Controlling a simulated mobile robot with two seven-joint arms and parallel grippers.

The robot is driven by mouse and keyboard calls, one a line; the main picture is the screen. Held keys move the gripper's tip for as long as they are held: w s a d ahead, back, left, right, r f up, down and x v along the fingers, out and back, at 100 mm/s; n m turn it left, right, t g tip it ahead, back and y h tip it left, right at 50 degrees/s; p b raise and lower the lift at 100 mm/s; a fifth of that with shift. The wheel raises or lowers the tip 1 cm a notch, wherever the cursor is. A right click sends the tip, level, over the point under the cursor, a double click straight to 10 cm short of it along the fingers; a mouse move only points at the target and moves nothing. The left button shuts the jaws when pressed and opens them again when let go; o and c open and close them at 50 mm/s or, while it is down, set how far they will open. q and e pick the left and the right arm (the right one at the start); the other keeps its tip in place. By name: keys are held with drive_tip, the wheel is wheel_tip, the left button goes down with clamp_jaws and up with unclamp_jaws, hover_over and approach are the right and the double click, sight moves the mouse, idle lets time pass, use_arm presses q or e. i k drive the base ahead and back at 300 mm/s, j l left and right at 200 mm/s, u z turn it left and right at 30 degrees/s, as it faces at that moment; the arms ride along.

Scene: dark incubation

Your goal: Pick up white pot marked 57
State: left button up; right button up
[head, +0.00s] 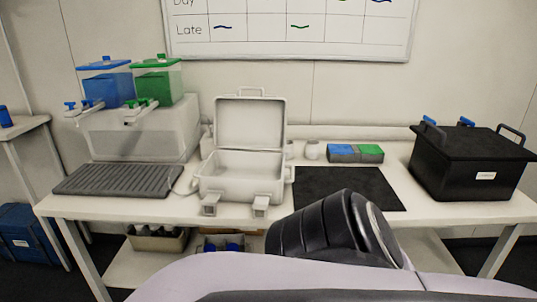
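Two small white pots stand at the back of the table, one (312,150) right of the open white case and one (290,150) partly hidden by the case's edge. No number can be read on either, so I cannot tell whether one is marked 57. A dark ribbed link of my own arm rises at the bottom centre, with a pale link across the bottom edge. Neither gripper shows.
The open white case (240,187) stands mid-table (440,207). A black mat (360,187) lies clear beside it. A blue and green block (355,153) is behind the mat. A black lidded box (465,175) stands right; dispensers with blue (107,85) and green (157,82) tanks stand left.

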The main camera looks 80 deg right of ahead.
sight(312, 149)
drive_tip(key=z, duration=2.8)
drive_tip(key=l, duration=0.4)
drive_tip(key=i+l+z, duration=0.15)
drive_tip(key=l, duration=0.65)
drive_tip(key=i+l+z, duration=0.15)
drive_tip(key=l, duration=0.2)
drive_tip(key=i+l, duration=0.1)
drive_tip(key=l, duration=0.3)
drive_tip(key=i+l+z, duration=0.1)
drive_tip(key=l, duration=0.25)
